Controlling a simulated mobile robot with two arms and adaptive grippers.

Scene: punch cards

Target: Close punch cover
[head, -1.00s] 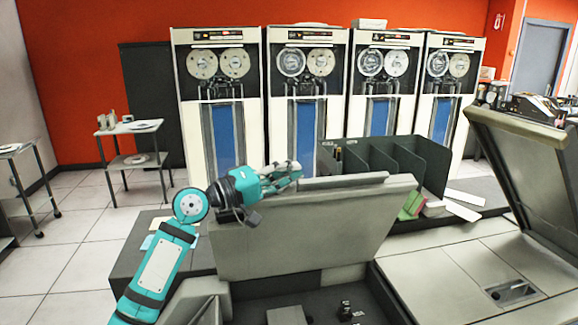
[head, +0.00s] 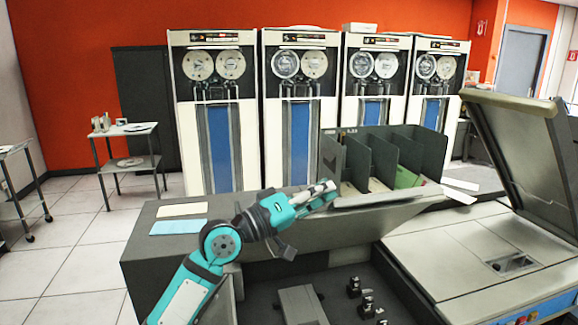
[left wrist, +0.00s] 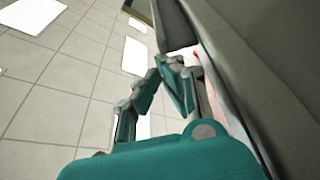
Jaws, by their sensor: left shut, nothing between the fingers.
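The grey punch cover (head: 400,207) stands hinged and tilted forward over the punch bed (head: 300,303) at the centre front. Its top edge faces up and its inner face is in shade. My left gripper (head: 325,189) is shut with nothing in it, at the cover's far top edge, left of its middle. In the left wrist view, the shut fingers (left wrist: 170,75) are close beside a large grey surface (left wrist: 265,60), likely the cover; I cannot tell whether they touch. My right gripper is out of view.
A dark divided card rack (head: 430,150) stands just behind the cover. A second raised lid (head: 515,130) stands at the right. White and blue cards (head: 178,227) lie on the desk at left. Tape cabinets (head: 215,120) line the back; open floor lies left.

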